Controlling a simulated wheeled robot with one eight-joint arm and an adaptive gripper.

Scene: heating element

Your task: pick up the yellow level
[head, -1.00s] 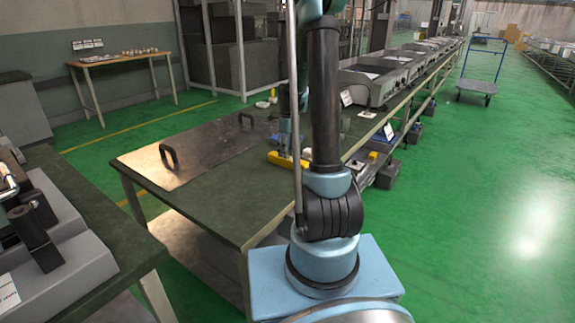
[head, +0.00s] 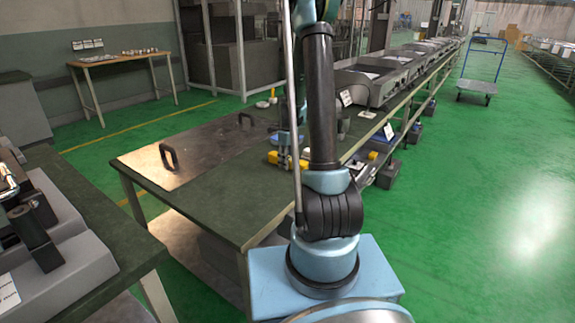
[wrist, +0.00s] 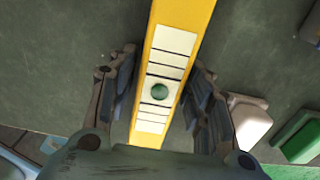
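The yellow level (head: 273,157) lies on the green-topped workbench, partly hidden behind my gripper and arm in the head view. In the wrist view the yellow level (wrist: 176,42) runs from the top edge down between my fingers, with a white panel and a round green vial facing me. My gripper (wrist: 163,85) is open and straddles the level, one finger on each side, with narrow gaps showing. In the head view my gripper (head: 287,160) is down at the level, its fingers in front of the yellow body.
The workbench (head: 225,205) has a metal plate with two dark handles (head: 168,155) at its left. In the wrist view a white-topped block (wrist: 249,118) and a green item (wrist: 298,138) lie right of my right finger. Grey machines line the conveyor behind.

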